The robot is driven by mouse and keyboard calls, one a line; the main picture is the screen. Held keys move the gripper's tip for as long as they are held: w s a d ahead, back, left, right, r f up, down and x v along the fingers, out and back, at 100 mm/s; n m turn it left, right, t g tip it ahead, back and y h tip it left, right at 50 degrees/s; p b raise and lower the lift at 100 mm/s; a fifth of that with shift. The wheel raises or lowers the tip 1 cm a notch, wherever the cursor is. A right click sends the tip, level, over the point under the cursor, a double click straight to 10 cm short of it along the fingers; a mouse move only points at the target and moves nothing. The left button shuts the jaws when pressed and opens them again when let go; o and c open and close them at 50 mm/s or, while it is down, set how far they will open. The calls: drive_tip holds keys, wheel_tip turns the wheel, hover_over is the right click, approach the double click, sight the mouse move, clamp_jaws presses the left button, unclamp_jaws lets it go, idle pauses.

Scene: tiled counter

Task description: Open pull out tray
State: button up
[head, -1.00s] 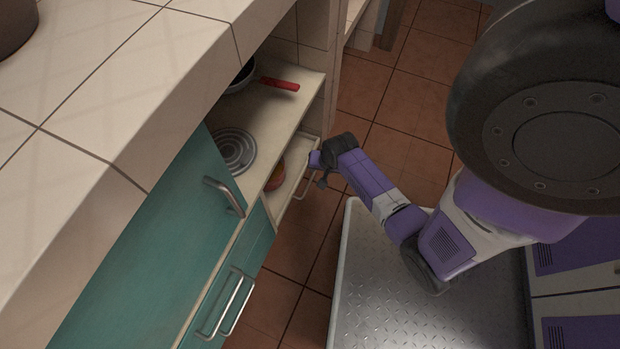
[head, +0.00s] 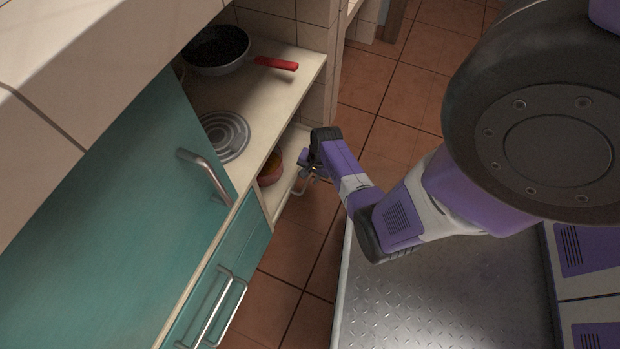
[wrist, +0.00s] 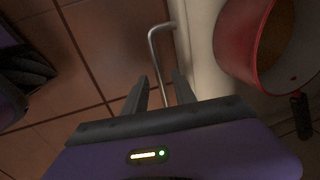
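The pull-out tray (head: 288,198) is a pale low shelf under the open shelf of the cabinet. Its metal bar handle (wrist: 153,55) is on its front edge. The tray front also shows in the wrist view (wrist: 203,60). My gripper (head: 306,168) is at the handle, which it partly hides in the head view. In the wrist view my gripper (wrist: 159,92) has its two fingers apart, with the handle bar showing between them. I cannot tell whether a finger touches the bar. A red pot (wrist: 237,35) stands on the tray.
The shelf above (head: 270,100) holds a pan (head: 216,48) with a red handle and a round coiled plate (head: 224,136). Teal fronts with bar handles (head: 206,176) stand to the left. The tiled floor (head: 390,100) is clear beyond my arm.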

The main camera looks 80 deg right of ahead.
drive_tip(key=shift+f, duration=0.15)
drive_tip(key=shift+c, duration=0.2)
clamp_jaws()
idle(1.2)
